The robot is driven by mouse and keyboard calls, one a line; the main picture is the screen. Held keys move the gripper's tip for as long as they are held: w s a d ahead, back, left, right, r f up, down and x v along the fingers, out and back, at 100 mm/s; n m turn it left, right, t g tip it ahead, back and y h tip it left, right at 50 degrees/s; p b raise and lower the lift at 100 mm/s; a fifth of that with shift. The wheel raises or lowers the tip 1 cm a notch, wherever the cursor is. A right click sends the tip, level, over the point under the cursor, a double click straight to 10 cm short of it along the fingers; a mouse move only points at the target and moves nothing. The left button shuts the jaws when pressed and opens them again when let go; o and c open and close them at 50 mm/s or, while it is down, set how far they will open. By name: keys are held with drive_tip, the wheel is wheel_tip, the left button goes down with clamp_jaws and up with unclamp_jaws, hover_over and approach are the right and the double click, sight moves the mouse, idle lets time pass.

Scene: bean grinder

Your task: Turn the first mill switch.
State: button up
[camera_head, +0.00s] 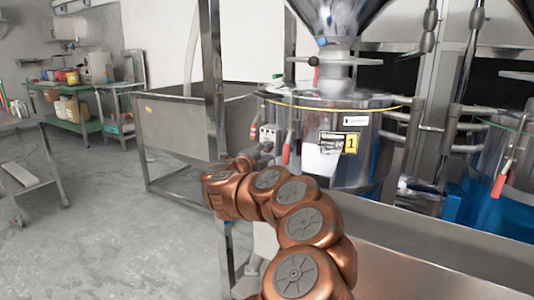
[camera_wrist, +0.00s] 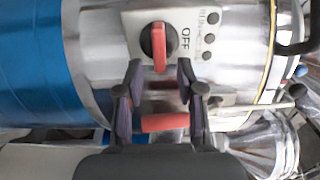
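The first mill (camera_head: 330,115) is a shiny steel drum with a yellow "1" label and a blue lower part. In the wrist view its switch (camera_wrist: 159,46) is a red knob on a black round base, on a pale plate (camera_wrist: 185,18) marked OFF. The knob's long side lies up and down in that picture. My gripper (camera_wrist: 160,70) is open and empty, its two fingertips apart just below the knob, which lies roughly in line with the gap. In the head view my gripper (camera_head: 262,152) is at the mill's left side, partly hidden by my wrist.
A red handle (camera_wrist: 165,122) shows between my fingers; I cannot tell whether they touch it. The head view shows a red lever grip (camera_head: 286,151) close to my gripper. A second mill (camera_head: 503,150) stands right. A steel trough (camera_head: 430,255) runs in front.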

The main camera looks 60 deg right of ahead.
drive_tip(key=a, duration=1.2)
drive_tip(key=shift+s, duration=0.25)
drive_tip(key=shift+r, duration=0.1)
